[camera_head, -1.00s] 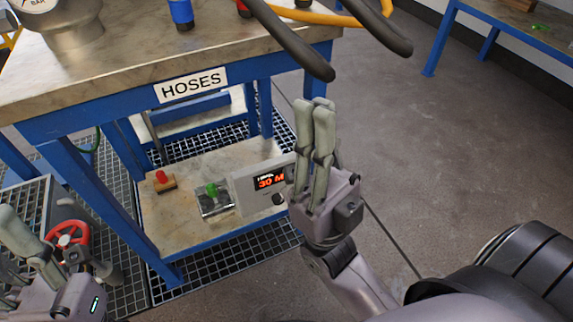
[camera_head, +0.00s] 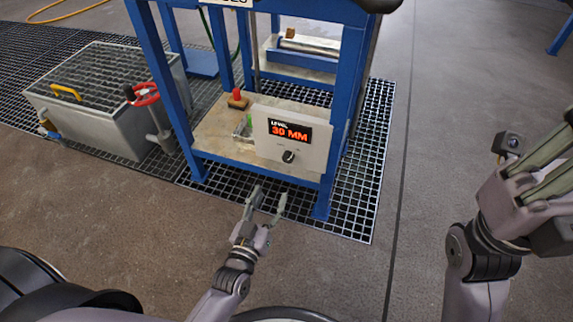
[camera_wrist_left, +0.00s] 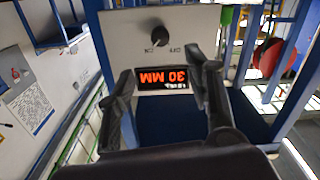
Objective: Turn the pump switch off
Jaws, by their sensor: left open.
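The pump switch is a black knob (camera_head: 288,156) on the front of a light grey level box (camera_head: 270,131), below a red display reading 30 MM. The knob also shows in the left wrist view (camera_wrist_left: 163,37), upside down, its pointer toward the label on the picture's left, which seems to read ON. My left gripper (camera_head: 268,191) is open and empty, in front of and below the box. In the left wrist view its fingers (camera_wrist_left: 163,75) are apart, framing the display (camera_wrist_left: 163,77), short of the knob. My right gripper (camera_head: 557,145) is at the right edge, fingertips cut off.
The box stands on the lower shelf (camera_head: 225,150) of a blue-framed bench, with a red button (camera_head: 236,98) behind it at left. A blue bench leg (camera_head: 325,195) stands right of the box. A grated tank (camera_head: 95,100) with a red handwheel (camera_head: 145,94) is at left. Open floor lies in front.

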